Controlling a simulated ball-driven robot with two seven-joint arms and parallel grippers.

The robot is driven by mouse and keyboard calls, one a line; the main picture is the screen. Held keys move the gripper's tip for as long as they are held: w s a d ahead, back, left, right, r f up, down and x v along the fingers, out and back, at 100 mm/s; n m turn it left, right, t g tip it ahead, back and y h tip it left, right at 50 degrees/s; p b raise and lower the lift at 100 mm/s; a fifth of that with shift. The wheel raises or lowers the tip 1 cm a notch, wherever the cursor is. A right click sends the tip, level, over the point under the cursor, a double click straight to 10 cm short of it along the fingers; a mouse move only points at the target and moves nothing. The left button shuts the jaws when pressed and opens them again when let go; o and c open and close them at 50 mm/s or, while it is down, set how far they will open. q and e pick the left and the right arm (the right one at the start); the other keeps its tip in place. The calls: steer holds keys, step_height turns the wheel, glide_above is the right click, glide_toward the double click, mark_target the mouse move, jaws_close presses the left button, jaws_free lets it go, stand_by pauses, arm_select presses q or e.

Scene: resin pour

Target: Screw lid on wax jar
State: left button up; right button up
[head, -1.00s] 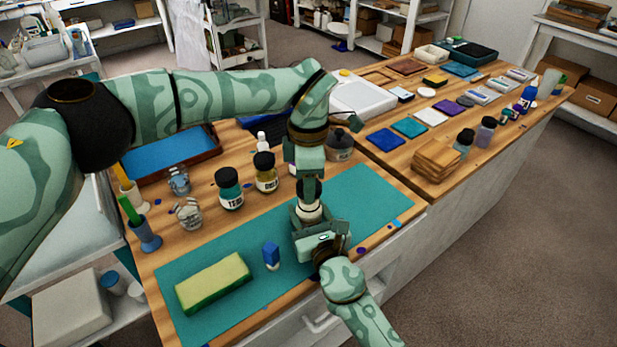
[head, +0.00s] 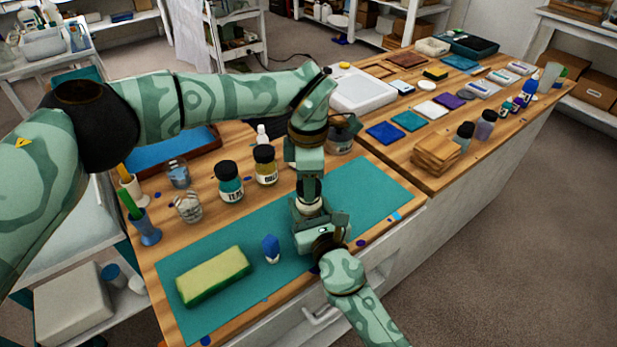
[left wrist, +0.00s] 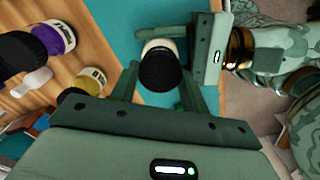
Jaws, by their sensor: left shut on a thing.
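The wax jar (head: 308,207), a small pale jar, stands at the right part of the teal mat. My left gripper (head: 308,186) reaches down on it from above. In the left wrist view, its fingers (left wrist: 160,83) are shut on the black lid (left wrist: 160,72). The lid sits over the pale jar body (left wrist: 157,46); I cannot tell how far it is threaded. My right gripper (head: 316,222) is at the jar from the front, low down. In the left wrist view one right finger (left wrist: 160,32) lies along the jar's side; the other is hidden, so its grip is unclear.
Glass cups (head: 187,207) stand left. The mat is clear right of the jar.

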arm_select(q)
steer(key=shift+f, duration=0.55)
steer(key=m, duration=1.1)
steer(key=shift+w, duration=0.1)
steer(key=m, duration=0.9)
steer(key=shift+m, duration=0.3)
steer(key=o, duration=1)
steer(key=shift+c, duration=0.2)
